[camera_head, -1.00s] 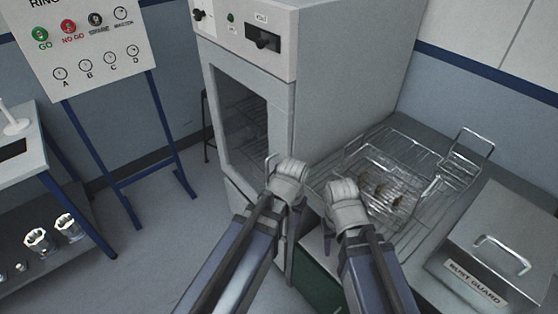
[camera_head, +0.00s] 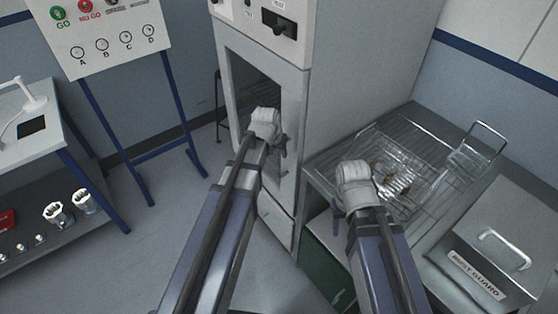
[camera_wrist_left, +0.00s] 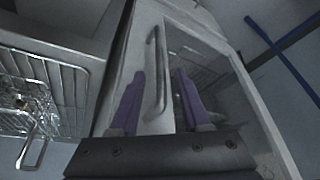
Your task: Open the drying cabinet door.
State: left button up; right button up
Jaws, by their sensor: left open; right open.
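The grey drying cabinet (camera_head: 370,60) stands in the middle of the head view. Its door (camera_head: 289,105), with a dark window, looks shut. My left gripper (camera_head: 275,138) is open in front of the door. In the left wrist view, the upright bar handle (camera_wrist_left: 152,90) lies between the open, purple-sided fingers of that gripper (camera_wrist_left: 159,74); I cannot tell whether they touch it. In the head view the gripper hides the handle. My right gripper (camera_head: 352,205) is open and empty, in front of the bench to the right of the cabinet.
A wire basket (camera_head: 440,150) with small parts and a grey box marked "DUST GUARD" (camera_head: 500,240) are on the bench at right. A sign stand (camera_head: 105,40) and a side table (camera_head: 50,150) with metal housings stand at left. The floor (camera_head: 150,235) between is clear.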

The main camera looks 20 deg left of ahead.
pick_arm(q)
jog(key=b+x, duration=0.4)
jog(key=x, duration=0.1)
jog(key=shift+f, duration=0.2)
jog(key=shift+c, duration=0.4)
grip_shut()
dwell(0.8)
